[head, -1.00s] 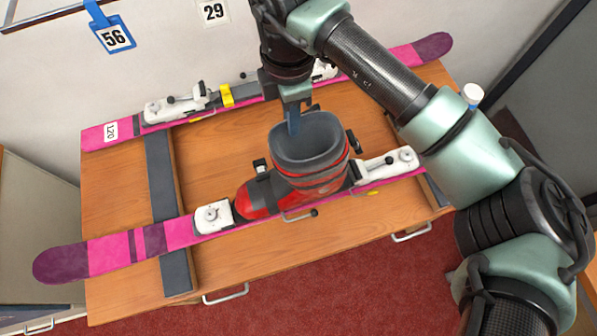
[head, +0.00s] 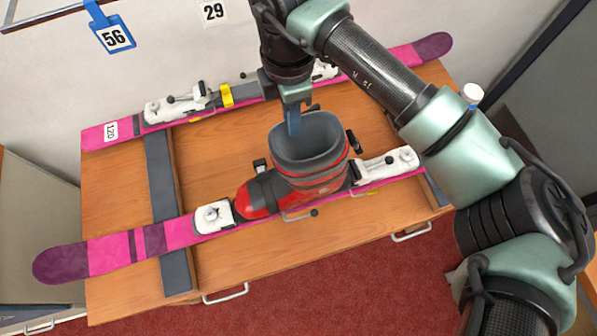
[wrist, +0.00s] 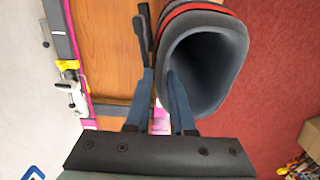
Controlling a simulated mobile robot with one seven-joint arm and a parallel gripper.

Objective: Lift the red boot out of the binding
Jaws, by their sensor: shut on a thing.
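The red boot (head: 318,178), with a grey open cuff and black buckles, stands upright on the pink front ski (head: 118,249). It sits between the white toe piece (head: 213,217) and the white heel piece (head: 386,166) of the binding. Whether its sole is still clamped is too small to tell. My gripper (head: 293,130) reaches down from above and is shut on the far edge of the boot's cuff. In the wrist view, one finger of my gripper (wrist: 162,80) is inside the grey cuff (wrist: 212,60) and the other outside.
A second pink ski with tag 120 (head: 111,132) and its own binding lies at the back of the wooden bench (head: 235,258). Dark crossbars (head: 160,185) lie under the skis. A wall with tags 56 (head: 115,38) and 29 (head: 213,12) is behind.

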